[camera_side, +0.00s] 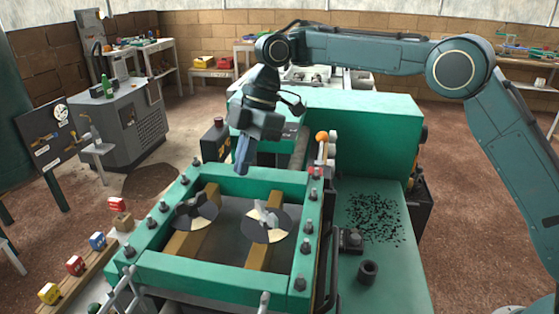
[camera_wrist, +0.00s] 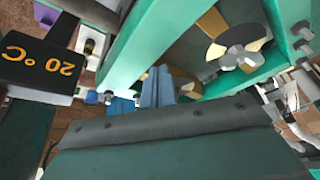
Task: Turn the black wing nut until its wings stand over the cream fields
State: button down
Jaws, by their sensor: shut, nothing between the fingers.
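Two round discs with black and cream fields sit on wooden bars inside a green frame (camera_side: 230,183). The left disc (camera_side: 203,209) carries a small dark wing nut (camera_side: 194,202); its wings are too small to tell exactly which fields they stand over. The right disc (camera_side: 266,233) carries a grey wing nut (camera_side: 264,213). My gripper (camera_side: 242,169) is shut and empty, above the frame's far bar and apart from both nuts. In the wrist view, my blue fingers (camera_wrist: 157,88) are together; a disc with a silver-grey wing nut (camera_wrist: 240,57) shows to their right.
Bolts line the green frame's rim. An orange-knobbed lever (camera_side: 322,137) stands right of my gripper. A sign reading 20 °C (camera_wrist: 40,68) shows in the wrist view. A green bench (camera_side: 380,270) with dark chips lies at right. Small coloured blocks (camera_side: 75,265) line the left ledge.

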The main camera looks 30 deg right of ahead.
aim_at(192, 206)
jog(key=s+a+r+m+t+h, duration=0.15)
jog(key=s+a+r+m, duration=0.25)
jog(key=a+m, duration=0.4)
jog(key=s+r+m+t+h, duration=0.2)
jog(key=s+r+m+t, duration=0.1)
jog(key=s+m, duration=0.5)
jog(key=shift+s+r+m, duration=0.2)
jog(key=shift+r+m, duration=0.3)
jog(key=shift+r, duration=0.15)
jog(key=shift+d+t, duration=0.1)
jog(key=shift+t, duration=0.15)
jog(key=w+a+f, duration=0.1)
jog(key=w+f, duration=0.6)
jog(key=f, duration=0.2)
jog(key=shift+w+a+f, duration=0.15)
jog(key=shift+w+a, duration=0.1)
jog(key=shift+w, duration=0.05)
